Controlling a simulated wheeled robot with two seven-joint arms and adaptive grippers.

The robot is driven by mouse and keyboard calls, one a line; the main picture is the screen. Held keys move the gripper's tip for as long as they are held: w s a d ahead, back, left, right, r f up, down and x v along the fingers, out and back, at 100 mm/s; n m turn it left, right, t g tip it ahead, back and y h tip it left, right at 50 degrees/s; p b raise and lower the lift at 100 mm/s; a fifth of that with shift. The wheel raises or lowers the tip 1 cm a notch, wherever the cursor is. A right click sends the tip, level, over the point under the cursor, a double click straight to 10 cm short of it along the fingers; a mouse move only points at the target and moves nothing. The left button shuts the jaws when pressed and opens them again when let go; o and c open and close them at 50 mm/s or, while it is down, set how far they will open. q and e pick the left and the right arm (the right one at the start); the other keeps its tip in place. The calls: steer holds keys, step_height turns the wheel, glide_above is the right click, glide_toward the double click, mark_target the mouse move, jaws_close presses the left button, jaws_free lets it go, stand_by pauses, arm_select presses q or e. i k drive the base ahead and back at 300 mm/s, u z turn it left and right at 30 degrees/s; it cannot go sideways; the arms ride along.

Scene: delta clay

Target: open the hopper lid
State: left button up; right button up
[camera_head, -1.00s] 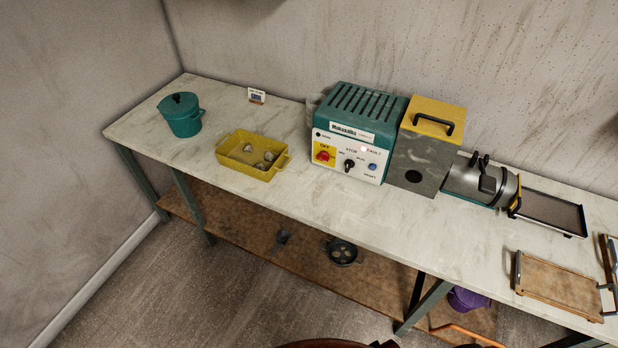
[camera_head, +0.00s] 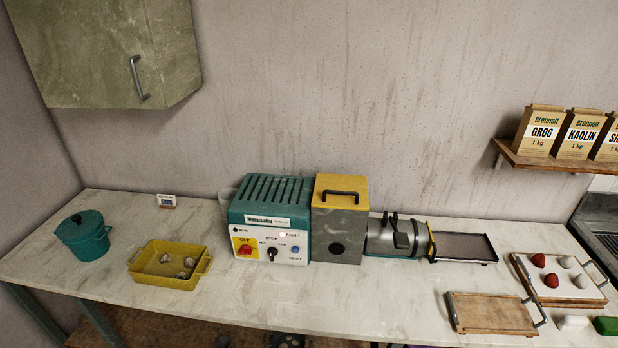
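The hopper lid (camera_head: 341,186) is a yellow square plate with a black bar handle (camera_head: 341,195). It lies closed on top of the grey hopper box (camera_head: 325,248). The hopper stands on the bench between a teal control box (camera_head: 268,205) and a metal barrel (camera_head: 395,238). The control box carries a red and yellow switch, a black knob, a blue button and a lit lamp by the word FAULT. Neither of my grippers shows in this view.
A yellow tray (camera_head: 163,282) holding several pale lumps and a teal lidded pot (camera_head: 84,240) stand at the left. The bench front (camera_head: 330,305) is clear. A cabinet (camera_head: 105,50) hangs upper left.

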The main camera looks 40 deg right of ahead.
mark_target(349, 192)
steer(key=z, duration=1.65)
steer(key=i, duration=0.65)
steer(key=u, duration=0.4)
